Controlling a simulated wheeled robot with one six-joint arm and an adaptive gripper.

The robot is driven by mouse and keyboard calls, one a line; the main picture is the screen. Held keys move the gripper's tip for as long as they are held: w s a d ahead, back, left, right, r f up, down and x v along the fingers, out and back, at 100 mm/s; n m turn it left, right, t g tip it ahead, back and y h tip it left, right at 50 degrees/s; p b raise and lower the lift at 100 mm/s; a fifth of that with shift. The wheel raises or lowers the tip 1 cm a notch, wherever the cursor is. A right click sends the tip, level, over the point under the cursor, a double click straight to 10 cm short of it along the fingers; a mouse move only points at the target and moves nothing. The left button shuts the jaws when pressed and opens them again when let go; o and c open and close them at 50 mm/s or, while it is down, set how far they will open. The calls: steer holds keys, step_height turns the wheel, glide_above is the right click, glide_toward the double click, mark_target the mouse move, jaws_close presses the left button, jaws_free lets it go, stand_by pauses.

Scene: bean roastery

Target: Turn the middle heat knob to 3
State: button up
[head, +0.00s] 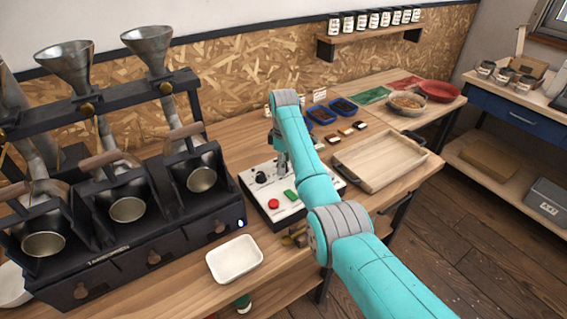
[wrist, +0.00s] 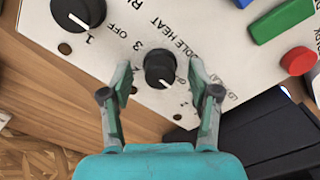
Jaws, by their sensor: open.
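The middle heat knob (wrist: 160,69) is black with a white pointer line. It sits on a white control panel (wrist: 215,30), beside the printed words "MIDDLE HEAT". A printed 3 is at its upper left; the pointer faces down and slightly right, away from that 3. My gripper (wrist: 161,82) is open, with one finger on each side of the knob and a visible gap to both. In the head view my gripper (head: 283,158) points down over the panel (head: 252,187), and my arm hides part of it.
A second black knob (wrist: 78,12) points to a 1. A green switch (wrist: 281,20) and a red button (wrist: 298,61) are at the upper right. The roaster (head: 120,250) stands left, a white dish (head: 234,260) in front, a wooden tray (head: 381,158) right.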

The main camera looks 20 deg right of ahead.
steer(key=c, duration=1.2)
steer(key=shift+o, duration=0.2)
